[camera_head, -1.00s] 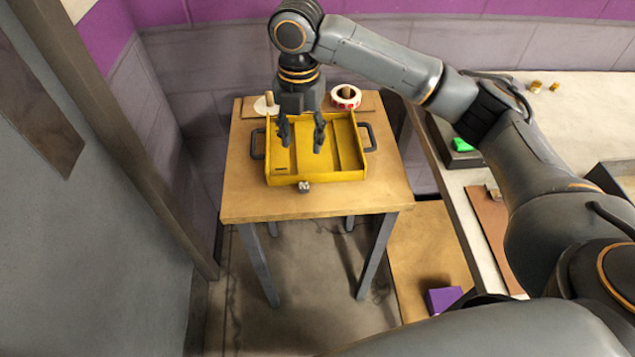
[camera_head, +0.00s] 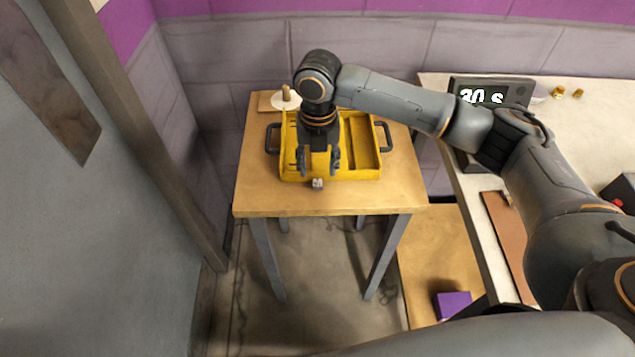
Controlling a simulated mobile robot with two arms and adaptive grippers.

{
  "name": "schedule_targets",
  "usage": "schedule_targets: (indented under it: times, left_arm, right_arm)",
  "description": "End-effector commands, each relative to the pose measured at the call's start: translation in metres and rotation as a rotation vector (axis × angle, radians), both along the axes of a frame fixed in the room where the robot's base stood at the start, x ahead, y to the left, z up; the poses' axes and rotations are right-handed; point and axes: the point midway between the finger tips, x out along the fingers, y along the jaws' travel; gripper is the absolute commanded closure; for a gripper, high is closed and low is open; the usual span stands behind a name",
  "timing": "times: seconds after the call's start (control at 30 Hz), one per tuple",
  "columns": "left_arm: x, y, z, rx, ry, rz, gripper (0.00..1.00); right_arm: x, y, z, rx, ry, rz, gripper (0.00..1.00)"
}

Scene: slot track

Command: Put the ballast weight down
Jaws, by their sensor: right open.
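My right gripper (camera_head: 319,166) points down over the front left part of a yellow tray (camera_head: 361,174) on a small wooden table. Its two dark fingers are apart, with nothing visible between them. A small grey metal piece (camera_head: 317,184) shows at the tray's front edge, just in front of the fingers. I cannot tell whether it is the ballast weight or part of the tray. My wrist and forearm hide part of the tray's inside. My left gripper is not in view.
The wooden table (camera_head: 402,190) has free room in front of the tray. A white disc with a wooden peg (camera_head: 286,98) stands behind it. A pale counter on the right holds a timer display (camera_head: 490,93). A purple block (camera_head: 452,304) lies lower down.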

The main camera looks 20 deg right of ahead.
Motion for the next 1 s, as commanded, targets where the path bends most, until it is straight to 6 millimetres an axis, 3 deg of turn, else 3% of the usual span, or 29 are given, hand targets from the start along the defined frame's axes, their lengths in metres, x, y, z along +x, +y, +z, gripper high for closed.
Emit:
schedule_targets:
  times: [0.23,0.53,0.57,0.77,1.0]
  left_arm:
    - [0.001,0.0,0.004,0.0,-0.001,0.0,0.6]
    - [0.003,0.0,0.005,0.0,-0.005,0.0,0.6]
    - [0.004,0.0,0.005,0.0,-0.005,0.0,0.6]
    - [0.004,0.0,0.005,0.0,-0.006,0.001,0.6]
    - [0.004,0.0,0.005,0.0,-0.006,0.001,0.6]
  right_arm:
    - [-0.001,0.001,-0.037,0.0,0.003,-0.001,0.53]
    - [-0.001,0.001,-0.044,-0.001,0.001,0.001,0.53]
    - [-0.001,0.001,-0.044,-0.001,0.001,0.001,0.55]
    - [-0.001,0.001,-0.044,-0.001,0.001,0.001,0.94]
    - [-0.001,0.001,-0.044,-0.001,0.001,0.001,0.97]
